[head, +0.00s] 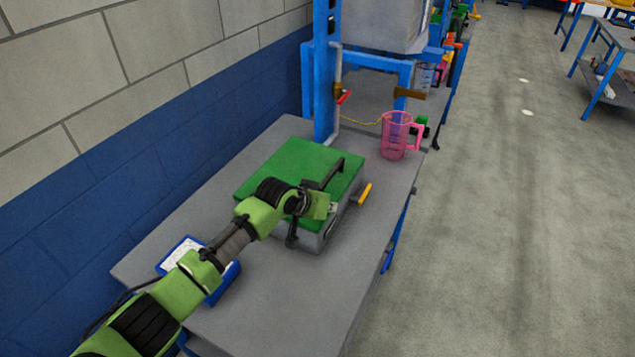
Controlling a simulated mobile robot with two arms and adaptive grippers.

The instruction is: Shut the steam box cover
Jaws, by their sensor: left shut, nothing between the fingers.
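The steam box (311,240) is a grey box on the bench, with a flat green cover (297,159) lying over its top. The cover looks down, or nearly so; I cannot tell whether a small gap is left. A dark bar handle (333,174) stands on the cover's right part. My left arm comes in from the lower left, and my left gripper (333,208) is at the front right edge of the cover, shut and empty. The arm hides the box's front left part. I cannot tell whether the gripper touches the cover. My right gripper is not in view.
A pink transparent jug (394,137) stands behind the box to the right. A yellow-handled object (364,193) is beside the box's right side. A blue-edged tray or board (226,283) lies partly under my arm. The bench front (300,305) is clear.

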